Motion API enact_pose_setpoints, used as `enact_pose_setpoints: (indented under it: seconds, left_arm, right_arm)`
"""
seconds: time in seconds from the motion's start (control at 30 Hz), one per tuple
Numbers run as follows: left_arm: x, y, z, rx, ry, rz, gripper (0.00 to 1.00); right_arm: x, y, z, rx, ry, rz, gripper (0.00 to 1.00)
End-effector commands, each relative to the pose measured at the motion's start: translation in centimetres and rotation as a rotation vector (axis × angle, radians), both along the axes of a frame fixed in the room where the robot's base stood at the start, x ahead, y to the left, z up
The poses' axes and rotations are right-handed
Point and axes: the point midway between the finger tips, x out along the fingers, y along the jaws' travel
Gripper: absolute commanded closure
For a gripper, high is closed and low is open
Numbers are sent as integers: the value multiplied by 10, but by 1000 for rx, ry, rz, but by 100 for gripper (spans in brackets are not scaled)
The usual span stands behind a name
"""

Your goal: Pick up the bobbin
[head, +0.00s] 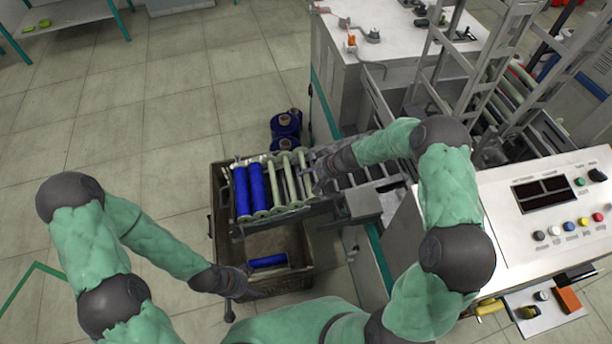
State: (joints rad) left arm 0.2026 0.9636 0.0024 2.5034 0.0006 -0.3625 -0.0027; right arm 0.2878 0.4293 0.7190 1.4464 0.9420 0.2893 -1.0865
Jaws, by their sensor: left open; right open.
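Two blue-wound bobbins (242,190) (258,187) lie side by side at the left of a sloping rack. Several bare pale-green bobbins (288,178) lie to their right on the same rack. Another blue bobbin (268,261) lies in the brown crate (304,281) below. My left gripper (230,311) is open and empty, pointing down at the crate's near left corner. My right gripper (318,186) is open, at the right end of the row of bare bobbins. Its fingertips are small and dark, and I cannot tell whether they touch a bobbin.
The winding machine (340,60) stands behind and right, with metal frames rising from it. A control panel (545,200) with coloured buttons is at the right. Large blue spools (285,126) stand on the floor behind the rack. The tiled floor at left is clear.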

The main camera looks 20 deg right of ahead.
Motion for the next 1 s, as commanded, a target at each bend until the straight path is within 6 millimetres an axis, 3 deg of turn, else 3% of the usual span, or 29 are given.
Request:
enact_pose_setpoints:
  seconds: [0.23, 0.57, 0.77, 1.0]
  left_arm:
    - [0, 0, -6, 0, 0, 0, 12]
    - [0, 0, -6, 0, 0, 0, 12]
    - [0, 0, -6, 0, 0, 0, 12]
    - [0, 0, -6, 0, 0, 0, 12]
  right_arm:
    - [13, 11, -24, 0, 1, 2, 40]
    - [15, 13, -27, 0, 0, 0, 40]
    - [15, 12, -27, 0, 0, 0, 97]
    - [15, 12, -27, 0, 0, 0, 100]
